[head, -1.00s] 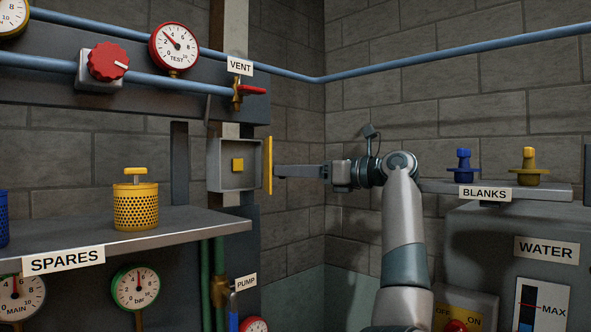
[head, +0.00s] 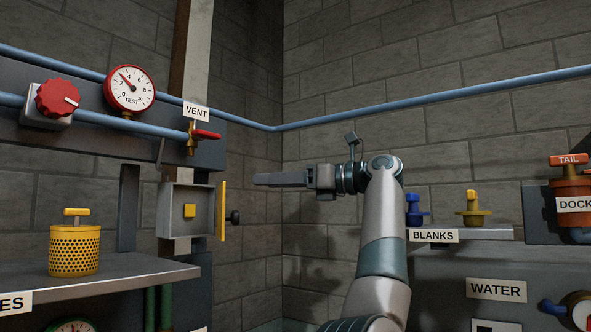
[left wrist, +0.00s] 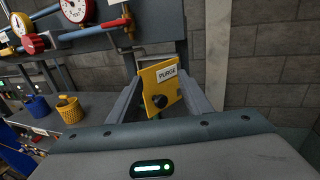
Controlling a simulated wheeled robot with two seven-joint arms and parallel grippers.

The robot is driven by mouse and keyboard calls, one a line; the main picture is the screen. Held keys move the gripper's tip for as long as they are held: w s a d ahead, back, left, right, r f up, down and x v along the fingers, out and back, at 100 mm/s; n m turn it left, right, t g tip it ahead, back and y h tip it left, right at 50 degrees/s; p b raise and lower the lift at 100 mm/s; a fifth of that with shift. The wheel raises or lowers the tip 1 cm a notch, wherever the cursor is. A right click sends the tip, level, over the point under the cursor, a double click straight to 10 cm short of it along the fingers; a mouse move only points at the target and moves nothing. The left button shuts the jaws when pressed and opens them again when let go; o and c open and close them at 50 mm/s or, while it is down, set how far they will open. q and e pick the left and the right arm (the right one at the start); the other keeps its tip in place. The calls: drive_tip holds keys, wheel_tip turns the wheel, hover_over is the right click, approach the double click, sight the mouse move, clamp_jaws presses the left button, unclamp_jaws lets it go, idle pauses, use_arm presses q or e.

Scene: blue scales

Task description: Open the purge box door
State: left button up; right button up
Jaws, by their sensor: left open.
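The purge box (head: 189,212) is a grey open-fronted housing on the wall post, with a yellow block (head: 189,211) inside. Its yellow door (head: 221,211) stands swung out from the right side and shows nearly edge-on in the head view. A black knob (head: 234,217) sticks out of its right face. In the left wrist view the door (left wrist: 170,86) shows its PURGE label and the knob (left wrist: 159,101), between and beyond the fingers. My left gripper (head: 256,180) is open and empty, right of the door and above the knob, apart from it. My right gripper is out of view.
A red-handled VENT valve (head: 205,135) sits just above the box. The SPARES shelf (head: 130,270) with a yellow perforated canister (head: 74,249) is at lower left. The BLANKS shelf (head: 485,233) lies right of my arm. The wall right of the door is bare.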

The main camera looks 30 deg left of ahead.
use_arm(q)
drive_tip(key=d+r, duration=0.2)
drive_tip(key=d, duration=0.1)
drive_tip(key=d+r+p, duration=0.1)
drive_tip(key=d, duration=0.1)
drive_tip(key=shift+w, duration=0.25)
drive_tip(key=shift+a, duration=0.1)
